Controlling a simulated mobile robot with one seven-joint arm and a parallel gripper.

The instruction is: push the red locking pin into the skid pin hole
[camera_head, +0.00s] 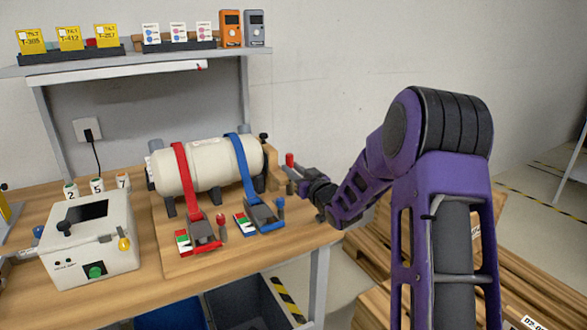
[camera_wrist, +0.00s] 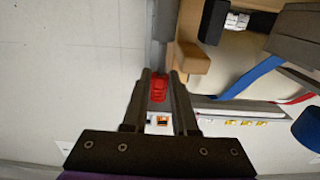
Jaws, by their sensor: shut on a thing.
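The red locking pin (camera_head: 290,159) stands upright in my gripper (camera_head: 289,173), at the right end of the cream tank in the head view. In the wrist view the red pin (camera_wrist: 158,90) sits between the two fingers of my gripper (camera_wrist: 161,80), which is shut on it. The tank (camera_head: 208,172) lies on its skid board (camera_head: 188,262), held by a red strap and a blue strap. A wooden block (camera_head: 271,168) stands at the tank's right end, just left of the fingers; it shows beside the fingertips in the wrist view (camera_wrist: 190,66). I cannot make out the pin hole.
Red (camera_head: 204,238) and blue (camera_head: 265,215) ratchet buckles lie in front of the tank. A white control box (camera_head: 90,240) stands at left. A shelf (camera_head: 130,60) with cards and meters hangs above. Wooden pallets (camera_head: 510,270) are at right, beyond the table edge.

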